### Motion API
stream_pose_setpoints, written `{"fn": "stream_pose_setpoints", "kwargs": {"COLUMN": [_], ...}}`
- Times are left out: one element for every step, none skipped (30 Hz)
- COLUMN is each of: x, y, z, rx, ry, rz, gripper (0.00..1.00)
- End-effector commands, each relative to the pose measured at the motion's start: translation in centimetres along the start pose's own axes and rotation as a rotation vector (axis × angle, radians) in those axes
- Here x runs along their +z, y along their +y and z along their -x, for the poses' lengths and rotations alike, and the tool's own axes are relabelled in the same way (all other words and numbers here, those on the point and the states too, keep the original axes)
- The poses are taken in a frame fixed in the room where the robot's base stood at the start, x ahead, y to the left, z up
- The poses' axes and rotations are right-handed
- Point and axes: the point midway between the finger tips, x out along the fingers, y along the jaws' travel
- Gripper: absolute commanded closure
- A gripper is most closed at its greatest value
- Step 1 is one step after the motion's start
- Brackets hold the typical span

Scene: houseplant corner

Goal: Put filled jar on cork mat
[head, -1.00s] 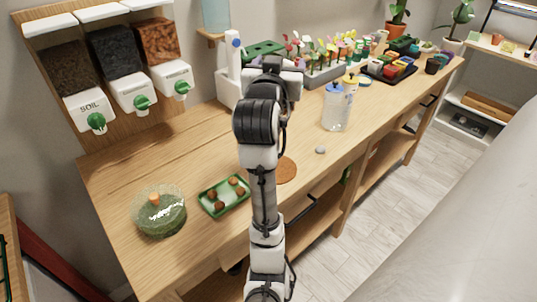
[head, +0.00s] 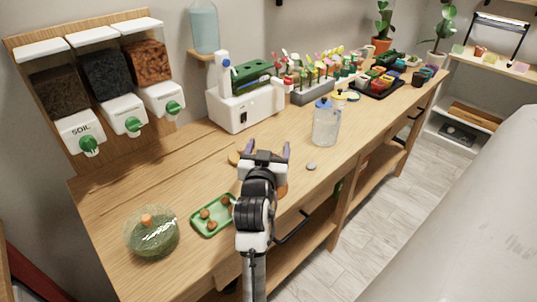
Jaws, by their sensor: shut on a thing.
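My gripper (head: 267,151) is over the middle of the bench, its purple fingers apart. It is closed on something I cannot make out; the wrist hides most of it. The cork mat (head: 282,191) lies mostly hidden behind my wrist, with only its right edge showing. A clear glass jar with a blue lid (head: 326,128) stands upright to the right of the gripper, apart from it. A round glass vessel with green contents and an orange piece on top (head: 152,236) stands at the front left. I cannot tell which is the filled jar.
A green tray with brown balls (head: 213,214) lies left of my wrist. A grey stone (head: 311,166) lies below the blue-lidded jar. A tan round thing (head: 235,157) shows left of the gripper. A white machine (head: 245,106) and soil dispensers (head: 108,85) stand behind.

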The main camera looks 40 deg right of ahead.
Motion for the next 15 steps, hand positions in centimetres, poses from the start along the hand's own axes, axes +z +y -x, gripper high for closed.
{"fn": "stream_pose_setpoints", "kwargs": {"x": [0.8,1.2,1.6,1.8,2.0,2.1,2.1,2.1,2.1,2.1,2.1,2.1,2.1,2.2,2.3], "y": [0.1,0.1,0.1,0.1,0.0,0.0,0.0,0.0,0.0,0.0,0.0,0.0,0.0,0.0,0.0], "z": [0.0,0.0,0.0,0.0,0.0,0.0,0.0,0.0,0.0,0.0,0.0,0.0,0.0,0.0,0.0], "rx": [0.002,0.002,0.001,0.001,0.001,0.001,0.001,0.001,0.0,0.0,0.0,0.0,0.0,0.0,0.0], "ry": [-0.002,-0.002,-0.001,0.0,0.002,0.003,0.003,0.004,0.004,0.004,0.004,0.004,0.004,0.004,0.003], "rz": [0.0,0.0,0.0,0.001,0.001,0.001,0.001,0.001,0.001,0.001,0.001,0.001,0.001,0.001,0.001], "gripper": [0.79,0.79,0.79,0.79,0.79,0.79,0.79,0.79,0.79,0.79,0.79,0.79,0.79,0.79,0.79]}}
